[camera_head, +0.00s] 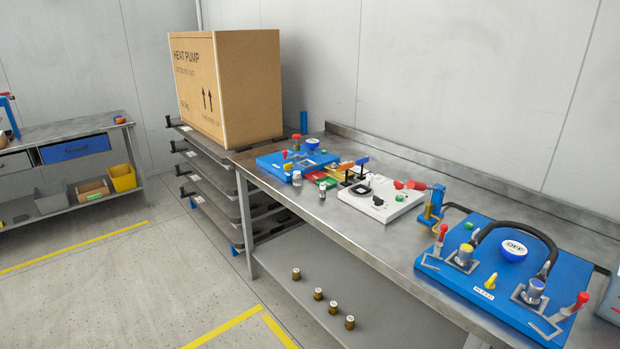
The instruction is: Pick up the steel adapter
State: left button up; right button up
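Two small silver-grey cylindrical fittings stand upright near the front edge of the steel workbench. One steel adapter-like fitting (322,190) stands in front of the coloured blocks. The other silver fitting (297,178) stands at the front edge of the far blue board. Both are small in the view, so I cannot tell which is the steel adapter. Neither of my grippers is in view.
The workbench (375,237) holds a far blue board (270,163), a white board (352,203) and a near blue board (477,290) with a hose. Several brass fittings (318,294) stand on the lower shelf. A cardboard box (250,90) sits on stacked racks. Open floor lies left.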

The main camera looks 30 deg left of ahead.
aim_at(323, 189)
jog(key=i+j, duration=0.2)
jog(key=j, duration=0.25)
jog(key=i+j+u, duration=0.1)
jog(key=i+j, duration=0.15)
jog(key=j, duration=0.2)
jog(key=i+j, duration=0.25)
jog(key=j, duration=0.15)
jog(key=i+j+u, duration=0.15)
jog(key=j, duration=0.3)
jog(key=i+u, duration=0.25)
